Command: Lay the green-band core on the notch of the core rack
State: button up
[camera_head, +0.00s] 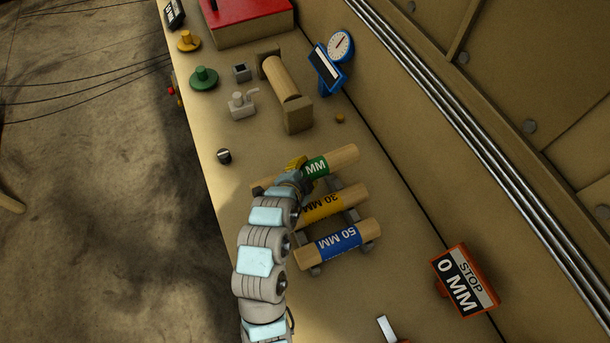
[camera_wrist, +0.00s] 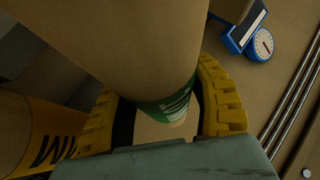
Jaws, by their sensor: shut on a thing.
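The green-band core (camera_head: 343,158) is a tan tube with a green label ending in "MM". My gripper (camera_head: 295,170) is shut around it near the band, at the upper end of the core rack (camera_head: 333,185). I cannot tell whether the core touches the rack. In the wrist view, the core (camera_wrist: 125,35) runs between the yellow fingers of my gripper (camera_wrist: 165,105), its green band partly hidden. My gripper and the core hide the rack's upper end.
A wooden stand (camera_head: 297,115) holding a plain roll lies beyond the rack. A blue gauge (camera_head: 328,68), a grey fitting (camera_head: 243,104), and green (camera_head: 203,78) and yellow (camera_head: 188,41) knobs stand around it. An orange stop sign (camera_head: 465,282) is at lower right.

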jog(key=shift+w+f, duration=0.3)
jog(key=shift+f, duration=0.15)
notch_tip(320, 180, down, 3)
jog(key=shift+s+r+p, duration=0.1)
jog(key=shift+r+p, duration=0.05)
jog(key=shift+p, duration=0.15)
jog(key=shift+a, duration=0.1)
jog(key=shift+f+b, duration=0.25)
jog(key=shift+b, duration=0.1)
jog(key=o, duration=1.2)
jog(key=shift+o, duration=0.2)
jog(key=shift+r+p, duration=0.35)
jog(key=shift+v, duration=2.6)
